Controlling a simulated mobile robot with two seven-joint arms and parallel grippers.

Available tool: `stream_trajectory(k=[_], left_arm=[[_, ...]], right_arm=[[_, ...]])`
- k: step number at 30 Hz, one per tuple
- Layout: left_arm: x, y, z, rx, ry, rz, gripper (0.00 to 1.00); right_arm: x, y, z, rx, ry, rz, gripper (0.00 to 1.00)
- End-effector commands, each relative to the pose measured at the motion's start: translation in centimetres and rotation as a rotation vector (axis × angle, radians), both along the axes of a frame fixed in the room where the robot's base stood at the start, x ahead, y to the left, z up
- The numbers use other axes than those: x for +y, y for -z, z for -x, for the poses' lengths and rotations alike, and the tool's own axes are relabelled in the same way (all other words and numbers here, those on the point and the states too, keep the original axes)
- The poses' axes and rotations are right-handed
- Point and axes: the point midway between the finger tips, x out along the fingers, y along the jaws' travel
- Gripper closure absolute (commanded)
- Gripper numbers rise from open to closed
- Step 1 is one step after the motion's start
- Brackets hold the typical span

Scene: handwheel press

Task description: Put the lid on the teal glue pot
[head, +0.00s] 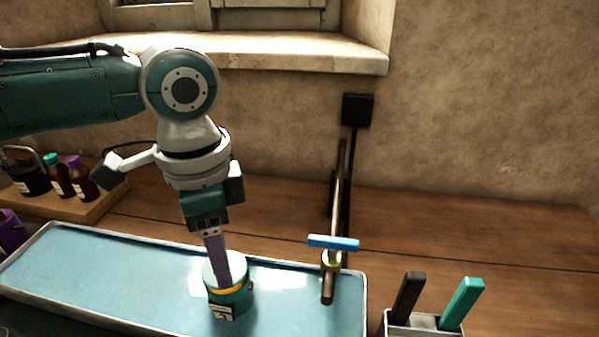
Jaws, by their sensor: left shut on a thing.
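The teal glue pot (230,303) stands upright on the blue tray, with a yellow band and a pale label on its side. My left gripper (223,274) points down at the top of the pot, its fingers close together and shut on what looks like the lid (242,271). This pale teal top piece sits at the pot's mouth above the yellow band. The fingers cover part of it. I cannot tell whether it is fully seated. My right gripper is not in view.
The tray (145,248) has free room left of the pot. A blue crossbar (333,243) on a rod stands right of it. A holder (412,322) with black and teal handles is at the lower right. Bottles (82,180) stand on a wooden board at the left.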

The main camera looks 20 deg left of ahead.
Motion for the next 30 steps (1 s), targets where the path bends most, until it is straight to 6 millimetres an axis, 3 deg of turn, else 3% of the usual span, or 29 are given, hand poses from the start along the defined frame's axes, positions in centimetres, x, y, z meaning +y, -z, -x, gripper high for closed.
stream_trajectory(k=[30], left_arm=[[-0.04, 0.03, 0.01, 0.000, 0.001, 0.001, 0.95]], right_arm=[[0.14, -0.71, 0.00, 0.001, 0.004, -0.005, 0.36]])
